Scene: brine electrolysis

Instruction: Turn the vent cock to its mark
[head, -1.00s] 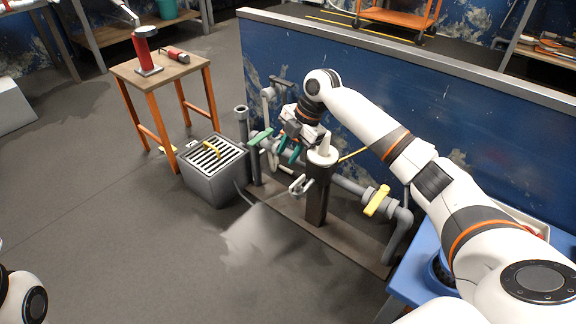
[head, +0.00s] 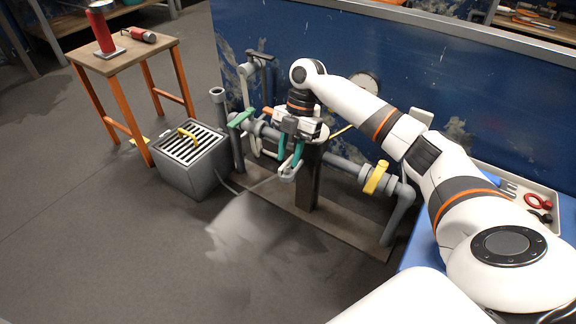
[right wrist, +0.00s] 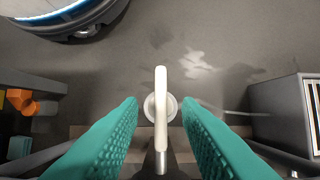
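A pale lever handle (head: 287,176) sticks out at the front of the dark post (head: 308,180) on the grey pipe rig; I take it for the vent cock, but no label is readable. In the right wrist view the handle (right wrist: 161,110) stands upright in the picture, over a round pale hub. My right gripper (head: 290,163) points down at it. Its teal fingers (right wrist: 160,104) are apart, one on each side of the handle, with a gap on both sides. No mark for the cock can be made out. My left gripper is out of view.
The rig also carries a green lever (head: 241,118) and a yellow lever (head: 376,177). A grated grey box (head: 190,178) stands left of it. A wooden stool (head: 150,57) holds red items. A blue table (head: 420,254) is at right. The floor in front is clear.

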